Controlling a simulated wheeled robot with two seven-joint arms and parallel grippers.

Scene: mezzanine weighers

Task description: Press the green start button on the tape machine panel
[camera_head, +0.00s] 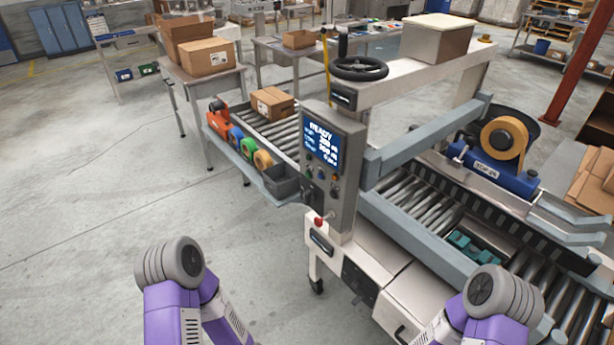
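The tape machine's grey control panel (345,150) stands upright near the middle of the head view. Its blue screen (324,145) reads READY at the top, with smaller lines below. A row of small buttons sits below the screen. The green start button (309,171) appears to be at the left of this row, though it is too small to be certain. Nothing touches the panel. Only grey and purple parts of my two arms show, at the bottom left and bottom right. Neither gripper is in view.
A red knob (319,221) sits below the panel. A carton (272,103) lies on the roller conveyor, with tape rolls (248,147) along its near side. A tape head with an orange-brown roll (504,138) is at the right. The floor (90,200) at left is clear.

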